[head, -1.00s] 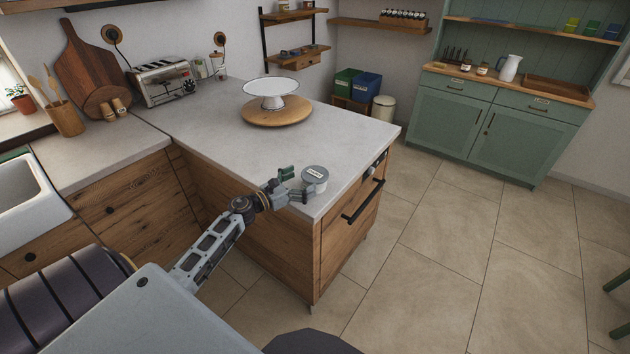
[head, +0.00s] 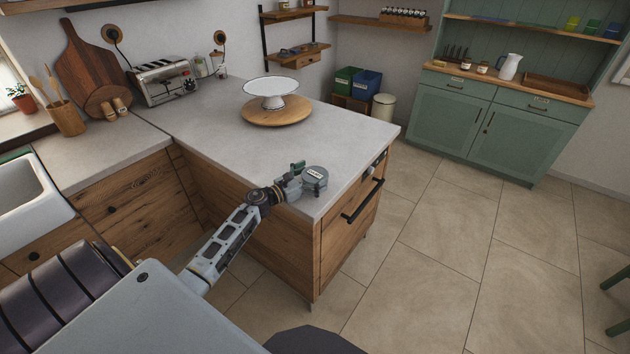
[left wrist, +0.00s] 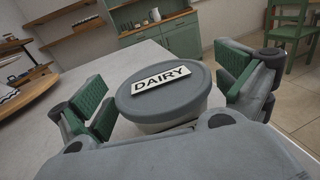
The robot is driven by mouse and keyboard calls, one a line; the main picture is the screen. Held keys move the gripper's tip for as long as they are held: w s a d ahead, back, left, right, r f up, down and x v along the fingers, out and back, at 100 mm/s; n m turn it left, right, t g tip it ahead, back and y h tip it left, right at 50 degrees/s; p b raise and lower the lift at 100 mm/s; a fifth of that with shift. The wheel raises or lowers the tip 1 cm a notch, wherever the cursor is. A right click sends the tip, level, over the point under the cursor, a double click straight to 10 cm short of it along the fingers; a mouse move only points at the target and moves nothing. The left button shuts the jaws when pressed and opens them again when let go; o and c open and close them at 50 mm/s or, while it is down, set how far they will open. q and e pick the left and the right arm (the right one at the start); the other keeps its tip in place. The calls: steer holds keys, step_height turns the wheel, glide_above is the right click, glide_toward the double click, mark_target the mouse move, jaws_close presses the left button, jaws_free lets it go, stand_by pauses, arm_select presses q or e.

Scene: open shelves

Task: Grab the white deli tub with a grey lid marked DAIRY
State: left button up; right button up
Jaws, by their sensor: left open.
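The white deli tub (head: 314,185) with a grey lid stands upright on the counter near its front right corner. In the left wrist view the tub's lid (left wrist: 166,100) carries a white label reading DAIRY, and a little of the white body shows under it. My left gripper (head: 303,180) is at the tub. In the left wrist view its green-padded fingers (left wrist: 165,102) are spread on either side of the tub, with a visible gap on each side. The tub's lower part is mostly hidden by the gripper. My right gripper is not in view.
A white cake stand (head: 271,92) on a round wooden board (head: 277,112) stands farther back on the counter (head: 225,135). A toaster (head: 165,80) is at the back left. The counter around the tub is clear; its edge is close by.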

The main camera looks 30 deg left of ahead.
mark_target(314, 175)
arm_select(q)
steer(key=c, duration=1.2)
steer(key=shift+r, duration=0.2)
steer(key=shift+r+p, duration=0.5)
steer(key=shift+r, duration=4.35)
